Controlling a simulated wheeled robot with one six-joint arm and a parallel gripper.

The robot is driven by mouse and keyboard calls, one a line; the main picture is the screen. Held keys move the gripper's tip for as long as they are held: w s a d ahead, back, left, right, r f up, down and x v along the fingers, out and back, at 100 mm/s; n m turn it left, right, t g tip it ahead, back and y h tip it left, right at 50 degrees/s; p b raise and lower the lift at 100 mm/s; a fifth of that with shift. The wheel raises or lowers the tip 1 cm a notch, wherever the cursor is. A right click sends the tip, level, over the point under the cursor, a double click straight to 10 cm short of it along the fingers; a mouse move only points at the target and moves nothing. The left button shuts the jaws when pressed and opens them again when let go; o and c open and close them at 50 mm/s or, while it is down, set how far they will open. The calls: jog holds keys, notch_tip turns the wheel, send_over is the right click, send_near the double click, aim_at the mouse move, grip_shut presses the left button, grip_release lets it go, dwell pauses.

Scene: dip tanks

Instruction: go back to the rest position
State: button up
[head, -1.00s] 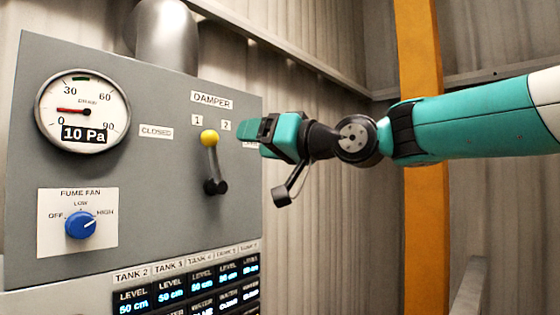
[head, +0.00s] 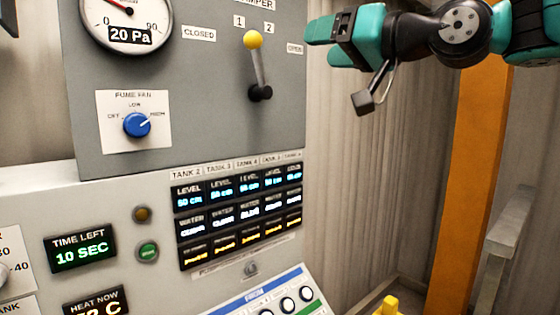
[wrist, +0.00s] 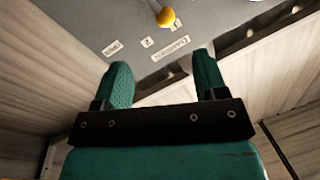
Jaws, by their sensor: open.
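My gripper (head: 322,42) is teal and black and shows at the upper right in the head view, to the right of the damper lever (head: 257,65). In the wrist view the two fingers of my gripper (wrist: 160,85) are apart with nothing between them. The lever has a yellow knob and a dark pivot; it stands nearly upright, its knob between the marks 1 and 2. Its yellow knob also shows in the wrist view (wrist: 166,17), beyond the fingertips and apart from them.
The grey panel carries a round gauge (head: 128,14) reading 20 Pa and a blue fan knob (head: 137,124) pointing toward HIGH. Below are tank displays (head: 238,210) and a timer (head: 80,248) reading 10 SEC. An orange post (head: 470,170) stands at the right.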

jog(key=s+f+g+h, duration=0.3)
jog(key=s+f, duration=0.2)
jog(key=f, duration=0.5)
jog(key=s+f+g+h, duration=0.2)
jog(key=s+f+g, duration=0.25)
jog(key=f, duration=0.65)
jog(key=s+d+f+g+h, duration=0.2)
jog(key=s+f, duration=0.4)
jog(key=s, duration=0.2)
jog(key=s+d+f+n+g+h, duration=0.1)
jog(key=s+d+f+g+h, duration=0.1)
jog(key=s+f, duration=0.5)
jog(key=shift+s+d+f+n+g, duration=0.3)
jog(key=shift+s+d+g, duration=0.05)
jog(key=shift+s+g, duration=0.4)
jog(key=shift+w, duration=0.1)
dwell(1.5)
